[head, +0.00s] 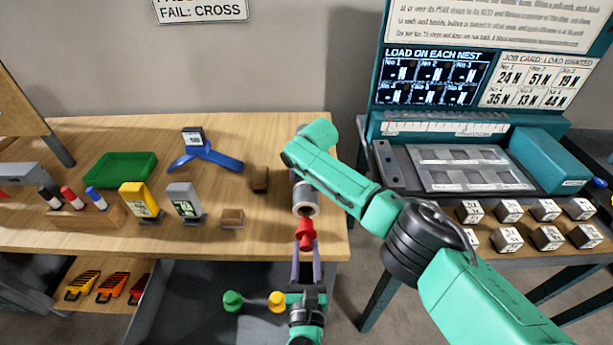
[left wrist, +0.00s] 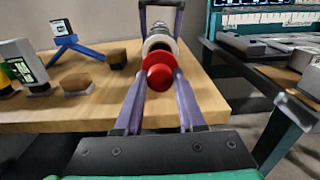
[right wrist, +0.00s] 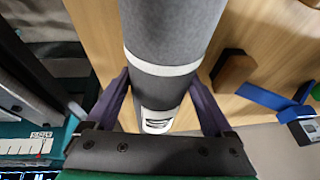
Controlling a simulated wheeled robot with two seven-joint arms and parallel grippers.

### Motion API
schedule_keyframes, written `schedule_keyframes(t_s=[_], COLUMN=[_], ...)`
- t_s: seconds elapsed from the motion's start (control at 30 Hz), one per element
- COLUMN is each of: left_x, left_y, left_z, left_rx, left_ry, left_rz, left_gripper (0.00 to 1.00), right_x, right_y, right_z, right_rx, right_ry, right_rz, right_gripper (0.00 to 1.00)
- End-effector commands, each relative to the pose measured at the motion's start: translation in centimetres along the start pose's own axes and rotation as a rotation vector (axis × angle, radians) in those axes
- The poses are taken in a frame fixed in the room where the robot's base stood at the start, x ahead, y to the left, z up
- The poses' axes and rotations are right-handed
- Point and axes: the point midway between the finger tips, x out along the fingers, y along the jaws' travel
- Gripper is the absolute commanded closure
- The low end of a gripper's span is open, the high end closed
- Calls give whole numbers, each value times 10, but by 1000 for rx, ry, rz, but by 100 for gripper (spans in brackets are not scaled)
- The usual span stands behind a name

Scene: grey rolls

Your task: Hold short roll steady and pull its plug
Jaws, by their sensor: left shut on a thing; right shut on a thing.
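The short grey roll (head: 305,196) lies near the table's right end, its open end toward me. It shows close up in the right wrist view (right wrist: 172,30), with a white band and a label. My right gripper (right wrist: 160,95) is shut on it, one finger on each side; in the head view my right arm hides most of that grip. The red plug (head: 305,234) is in front of the roll's near end, in line with it. My left gripper (left wrist: 156,82) is shut on the red plug (left wrist: 160,76). I cannot tell whether any of the plug is still inside the roll.
Brown blocks (head: 260,180) (head: 232,217), a blue stand (head: 207,156), a green tray (head: 122,170) and upright gauges stand left on the table. A green and a yellow plug (head: 277,301) lie below the front edge. The test bench (head: 470,170) stands right.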

Motion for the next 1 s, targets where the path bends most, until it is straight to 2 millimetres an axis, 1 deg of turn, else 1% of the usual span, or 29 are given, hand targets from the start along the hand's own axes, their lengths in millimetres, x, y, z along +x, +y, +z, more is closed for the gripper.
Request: schedule_keyframes(t_s=[0.07,0.17,0.57,0.8,0.83,0.87,1.0], left_x=[0,0,0,0,0,0,0], left_y=[0,0,0,0,0,0,0], left_z=[2,9,48,50,50,50,50], left_rx=[-1,-2,-1,1,1,1,0], left_ry=[0,1,0,0,0,0,0], left_rz=[1,2,2,0,0,0,0], left_gripper=[97,97,97,97,97,97,97], right_x=[0,0,0,0,0,0,0], right_y=[1,1,1,1,1,1,1], right_z=[0,0,0,0,0,0,0], right_rx=[1,1,1,1,1,1,1], right_ry=[1,1,1,0,0,0,0], right_rz=[1,1,1,1,1,2,1], right_gripper=[88,88,88,88,6,0,0])
